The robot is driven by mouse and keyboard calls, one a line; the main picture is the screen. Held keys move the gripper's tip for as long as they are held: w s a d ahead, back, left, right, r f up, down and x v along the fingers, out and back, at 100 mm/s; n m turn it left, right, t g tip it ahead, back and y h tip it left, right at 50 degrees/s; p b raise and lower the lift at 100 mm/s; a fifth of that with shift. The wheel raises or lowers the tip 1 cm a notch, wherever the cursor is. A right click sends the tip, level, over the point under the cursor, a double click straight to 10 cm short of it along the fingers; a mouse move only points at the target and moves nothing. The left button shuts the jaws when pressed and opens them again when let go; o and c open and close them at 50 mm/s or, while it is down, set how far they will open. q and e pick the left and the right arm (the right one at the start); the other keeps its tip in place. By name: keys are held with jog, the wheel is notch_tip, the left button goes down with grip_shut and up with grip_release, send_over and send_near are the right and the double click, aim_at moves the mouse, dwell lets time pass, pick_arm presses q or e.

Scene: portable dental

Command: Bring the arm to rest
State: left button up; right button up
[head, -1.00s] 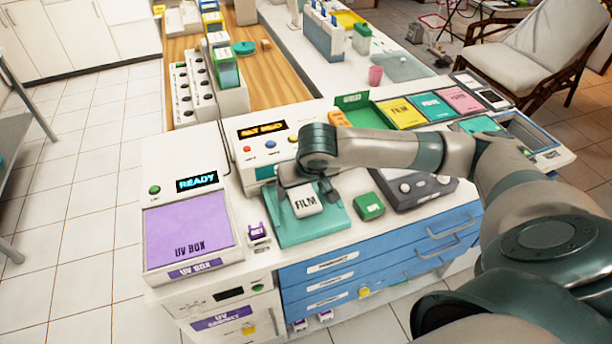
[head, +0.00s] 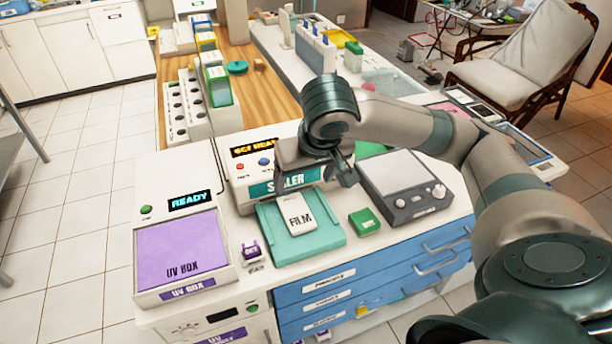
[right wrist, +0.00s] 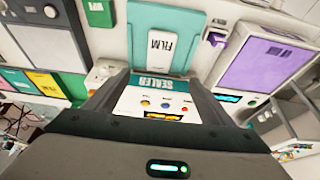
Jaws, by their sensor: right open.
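My right gripper (head: 318,177) is open and empty. It hangs in front of the sealer (head: 285,186), above and behind a white film packet (head: 294,214). The packet lies on a teal tray (head: 322,244) and touches neither finger. In the right wrist view the film packet (right wrist: 161,44) lies beyond the fingers, and the sealer (right wrist: 150,100) shows between them. My right arm reaches in from the right and hides part of the counter behind it. My left gripper is not in view.
The purple-lidded UV box (head: 180,250) stands at the left, its display reading READY. A small green box (head: 364,221) and a grey device with knobs (head: 405,190) sit right of the tray. Blue drawers (head: 375,275) are below. A reclining chair (head: 520,65) stands at the back right.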

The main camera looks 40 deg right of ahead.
jog(key=shift+s+r, duration=0.3)
jog(key=shift+r, duration=0.35)
jog(key=shift+f, duration=0.1)
